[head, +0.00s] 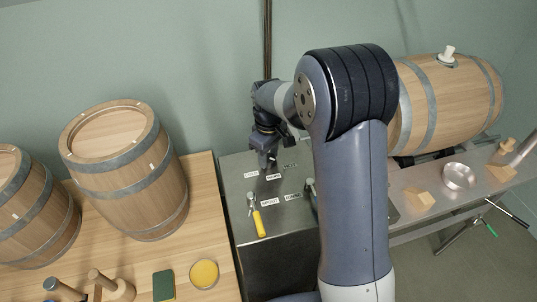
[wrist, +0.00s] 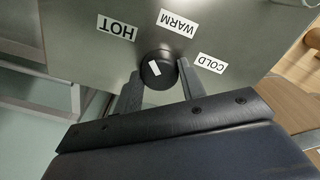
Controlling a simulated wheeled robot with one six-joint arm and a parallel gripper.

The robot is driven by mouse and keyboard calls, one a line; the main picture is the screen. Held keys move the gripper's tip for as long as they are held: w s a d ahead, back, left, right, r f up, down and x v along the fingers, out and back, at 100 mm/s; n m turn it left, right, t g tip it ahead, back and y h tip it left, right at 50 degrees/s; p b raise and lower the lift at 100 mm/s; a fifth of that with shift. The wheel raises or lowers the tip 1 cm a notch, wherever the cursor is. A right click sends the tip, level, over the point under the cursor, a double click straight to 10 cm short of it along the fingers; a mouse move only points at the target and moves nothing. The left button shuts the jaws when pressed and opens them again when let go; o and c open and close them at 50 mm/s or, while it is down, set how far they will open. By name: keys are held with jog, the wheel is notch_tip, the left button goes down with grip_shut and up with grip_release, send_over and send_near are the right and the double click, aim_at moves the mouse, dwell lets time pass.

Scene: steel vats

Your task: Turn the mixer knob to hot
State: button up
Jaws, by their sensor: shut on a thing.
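The mixer knob (wrist: 158,68) is round and black with a white mark on the left part of its face, in the wrist view. The mark slants; which label it points at is hard to tell. The labels HOT (wrist: 117,28), WARM (wrist: 178,23) and COLD (wrist: 212,63) are around it, upside down in this view. My gripper (wrist: 160,80) has one finger on each side of the knob and is shut on it. In the head view my gripper (head: 268,158) is low over the steel panel (head: 236,185) and hides the knob.
A yellow-handled lever (head: 258,220) with labels beside it is on the same panel, nearer me. Wooden barrels (head: 125,170) stand at left, by a sponge (head: 164,286) and a yellow dish (head: 204,273). Another barrel (head: 450,100) lies at right behind my arm.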

aim_at(268, 157)
jog(key=shift+n, duration=1.6)
jog(key=o, duration=1)
jog(key=shift+c, duration=0.2)
jog(key=shift+r, duration=0.1)
notch_tip(268, 157, up, 11)
jog(key=shift+b, duration=0.35)
jog(key=shift+f, duration=0.2)
notch_tip(268, 157, down, 11)
jog(key=shift+r+p, duration=0.1)
jog(key=shift+p, duration=0.2)
